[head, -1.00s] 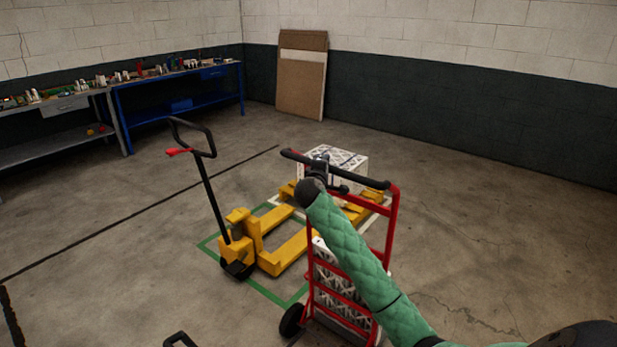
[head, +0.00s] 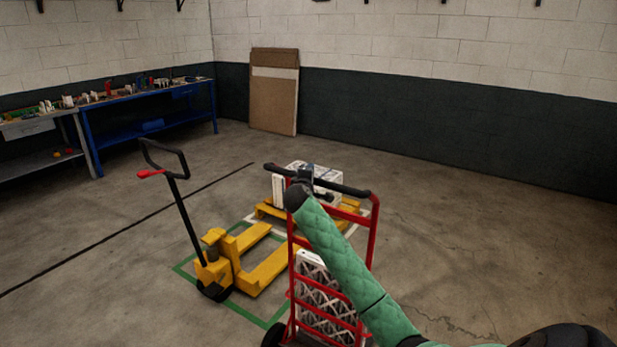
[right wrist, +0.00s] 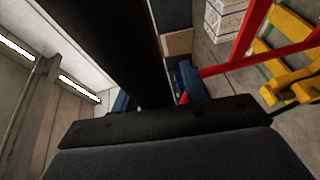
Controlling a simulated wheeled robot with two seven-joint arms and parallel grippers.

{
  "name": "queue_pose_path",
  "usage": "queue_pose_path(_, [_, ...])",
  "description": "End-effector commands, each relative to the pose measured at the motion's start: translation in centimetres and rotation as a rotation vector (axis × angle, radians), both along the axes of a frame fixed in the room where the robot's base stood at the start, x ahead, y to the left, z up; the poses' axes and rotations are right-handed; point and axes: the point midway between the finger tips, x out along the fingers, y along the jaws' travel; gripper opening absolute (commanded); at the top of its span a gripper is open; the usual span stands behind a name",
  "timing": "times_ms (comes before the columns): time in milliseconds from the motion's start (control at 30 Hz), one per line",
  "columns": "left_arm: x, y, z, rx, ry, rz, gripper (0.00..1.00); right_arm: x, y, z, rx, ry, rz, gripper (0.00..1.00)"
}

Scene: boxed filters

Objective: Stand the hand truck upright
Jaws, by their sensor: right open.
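The hand truck (head: 373,235) has a red frame and a black top handle (head: 345,190). It stands in front of me carrying white-patterned boxed filters (head: 325,300). It looks close to upright; I cannot tell its exact lean. Its lower part is cut off by the bottom edge. My right gripper (head: 305,180), on the green-sleeved arm, is at the left half of the handle, its jaws small and dark there. In the right wrist view the blue fingertips (right wrist: 155,92) are apart, with a broad black bar, seemingly the handle, passing between them. My left gripper is not in view.
A yellow pallet jack (head: 215,265) stands left of the hand truck, inside green floor marking. Behind it a yellow pallet (head: 265,209) bears a white filter box (head: 325,177). Blue (head: 150,125) and grey benches line the back left. The floor at right is clear.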

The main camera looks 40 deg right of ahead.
Motion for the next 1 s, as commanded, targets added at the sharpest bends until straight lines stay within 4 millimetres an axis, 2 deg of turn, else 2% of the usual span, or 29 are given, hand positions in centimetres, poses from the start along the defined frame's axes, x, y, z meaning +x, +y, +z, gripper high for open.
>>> queue_pose_path(200, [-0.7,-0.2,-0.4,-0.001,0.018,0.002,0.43,-0.6,0.5,0.1,-0.002,-0.003,-0.002,0.45])
queue_pose_path(267, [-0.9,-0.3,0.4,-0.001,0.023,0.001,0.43,-1.0,1.0,0.0,-0.002,-0.003,-0.002,0.45])
queue_pose_path(500, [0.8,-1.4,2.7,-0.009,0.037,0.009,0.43,-3.3,3.6,0.3,0.000,-0.003,0.000,0.45])
queue_pose_path(700, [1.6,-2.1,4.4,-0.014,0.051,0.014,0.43,-4.7,5.3,0.7,-0.002,-0.002,0.001,0.45])
queue_pose_path(1000, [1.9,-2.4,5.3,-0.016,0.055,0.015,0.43,-5.4,6.0,0.9,-0.002,-0.001,-0.001,0.45])
